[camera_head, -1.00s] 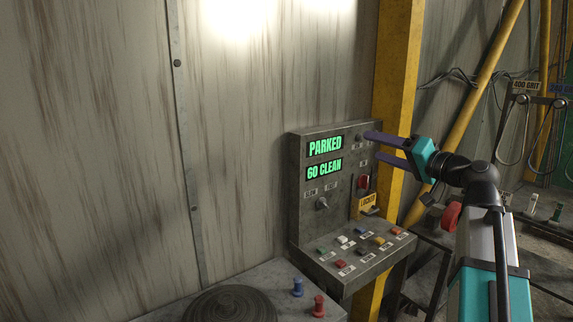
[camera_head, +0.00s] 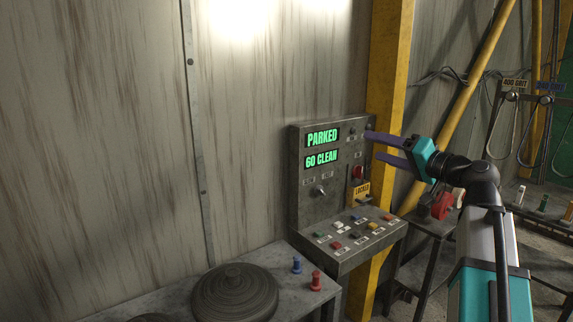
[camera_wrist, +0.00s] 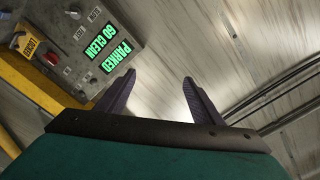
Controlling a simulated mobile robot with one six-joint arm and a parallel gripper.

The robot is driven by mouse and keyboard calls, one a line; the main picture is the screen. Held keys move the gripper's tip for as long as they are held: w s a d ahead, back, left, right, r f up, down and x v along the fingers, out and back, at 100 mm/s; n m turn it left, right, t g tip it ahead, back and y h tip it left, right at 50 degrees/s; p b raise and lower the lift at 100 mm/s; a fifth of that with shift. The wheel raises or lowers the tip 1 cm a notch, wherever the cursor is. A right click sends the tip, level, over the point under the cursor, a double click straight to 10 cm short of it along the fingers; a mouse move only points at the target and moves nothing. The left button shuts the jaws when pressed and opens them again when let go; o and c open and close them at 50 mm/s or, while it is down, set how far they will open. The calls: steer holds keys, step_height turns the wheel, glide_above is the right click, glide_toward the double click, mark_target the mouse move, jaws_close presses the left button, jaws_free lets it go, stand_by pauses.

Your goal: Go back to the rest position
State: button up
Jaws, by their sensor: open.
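My gripper (camera_head: 372,146) is open and empty, its two purple fingers pointing left in the head view. In that view it is in front of the right edge of the grey control panel (camera_head: 297,220). In the wrist view the gripper (camera_wrist: 158,85) has its fingers spread apart with only the metal wall (camera_wrist: 260,30) behind them. The control panel also shows in the wrist view (camera_wrist: 120,20), at the upper left.
A yellow post (camera_head: 388,70) stands behind the panel. A table (camera_head: 190,303) at lower left holds a dark ribbed disc (camera_head: 235,290), a blue peg (camera_head: 297,265) and a red peg (camera_head: 315,281). At right, hooks hang under a 400 GRIT sign (camera_head: 514,84). The wall area at left is clear.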

steer(key=w+a+f+m+g+h+b, duration=0.1)
steer(key=a+f+g+b, duration=0.1)
steer(key=f, duration=1.5)
steer(key=w+a+f+g+h+b, duration=0.1)
steer(key=w+a+f+g+b, duration=0.15)
steer(key=f, duration=1.35)
steer(key=s+a+f+g+h+b, duration=0.15)
steer(key=s+f, duration=0.25)
steer(key=f, duration=1.1)
steer(key=s+a+f+g+h+b, duration=0.1)
steer(key=s+a+f+g+b, duration=0.2)
steer(key=f, duration=1.1)
steer(key=s+a+f+n+g+h+b, duration=0.1)
steer(key=s+f+g+b, duration=0.15)
steer(key=s+f, duration=0.85)
steer(key=s+f+g+h+b, duration=0.1)
steer(key=s+f+g+b, duration=0.15)
steer(key=s+f, duration=0.85)
steer(key=s+d+f+n+g+h+b, duration=0.2)
steer(key=s+f+g+h+b, duration=0.2)
steer(key=s+f, duration=1.4)
step_height(320, 180, down, 3)
steer(key=shift+s+d+n+g, duration=0.15)
steer(key=shift+s+n+g, duration=0.2)
steer(key=shift+g, duration=0.65)
